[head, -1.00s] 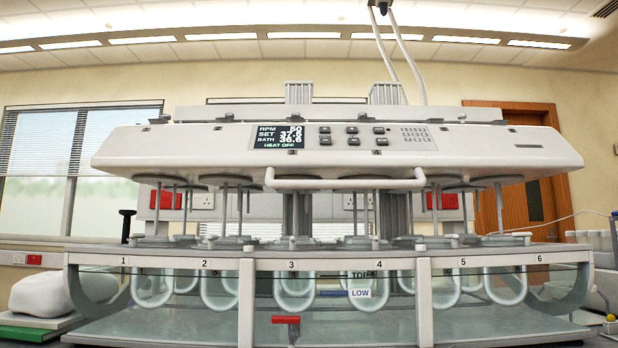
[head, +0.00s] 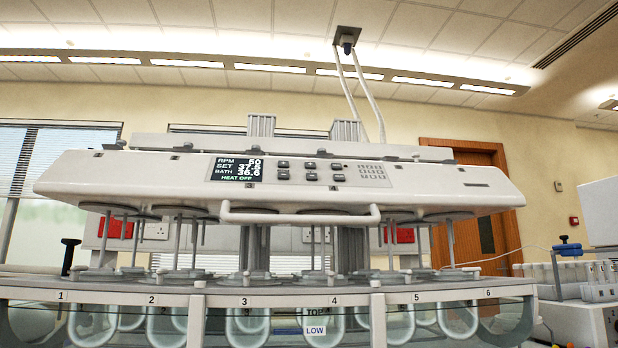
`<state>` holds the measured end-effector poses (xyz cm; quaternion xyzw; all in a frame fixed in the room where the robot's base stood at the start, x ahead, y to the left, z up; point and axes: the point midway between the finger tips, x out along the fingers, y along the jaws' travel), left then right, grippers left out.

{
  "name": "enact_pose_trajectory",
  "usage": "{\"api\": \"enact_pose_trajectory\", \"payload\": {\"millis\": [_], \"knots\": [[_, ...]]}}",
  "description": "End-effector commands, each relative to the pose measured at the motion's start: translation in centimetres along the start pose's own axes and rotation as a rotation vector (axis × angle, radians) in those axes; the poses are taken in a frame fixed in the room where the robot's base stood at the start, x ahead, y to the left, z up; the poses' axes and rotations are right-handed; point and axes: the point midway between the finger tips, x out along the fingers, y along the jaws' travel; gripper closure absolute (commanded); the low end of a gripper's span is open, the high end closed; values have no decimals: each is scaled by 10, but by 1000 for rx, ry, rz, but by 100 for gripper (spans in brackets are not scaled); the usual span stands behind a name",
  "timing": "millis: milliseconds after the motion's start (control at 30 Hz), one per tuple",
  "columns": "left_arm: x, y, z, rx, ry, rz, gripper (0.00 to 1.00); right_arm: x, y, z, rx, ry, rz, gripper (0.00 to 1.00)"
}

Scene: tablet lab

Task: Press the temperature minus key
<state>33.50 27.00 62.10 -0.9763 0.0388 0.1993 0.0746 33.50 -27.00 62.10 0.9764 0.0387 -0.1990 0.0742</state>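The control panel (head: 300,172) sits on the front of the dissolution tester's raised head (head: 110,178). Its display (head: 238,168) reads RPM 50, a SET line that looks like 37.5, BATH 36.6 and HEAT OFF. Several small dark keys (head: 310,171) stand in two rows right of the display. Their labels are too small to read, so I cannot tell which is temperature minus. Neither of my grippers is in the head view.
A white handle bar (head: 300,218) juts out below the panel. Below it is the vessel plate (head: 390,290) with numbered positions. A rack of tubes (head: 590,272) stands at the right. The space in front of the panel looks clear.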

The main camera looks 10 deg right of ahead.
Motion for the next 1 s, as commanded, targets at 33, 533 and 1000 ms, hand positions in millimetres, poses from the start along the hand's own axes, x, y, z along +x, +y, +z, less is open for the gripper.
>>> {"api": "enact_pose_trajectory", "payload": {"millis": [33,533,1000], "knots": [[0,0,0,0,0,0,57,0,0,0,0,0,0,57],[0,0,0,0,0,0,57,0,0,0,0,0,0,80],[0,0,0,0,0,0,57,0,0,0,0,0,0,100]]}}
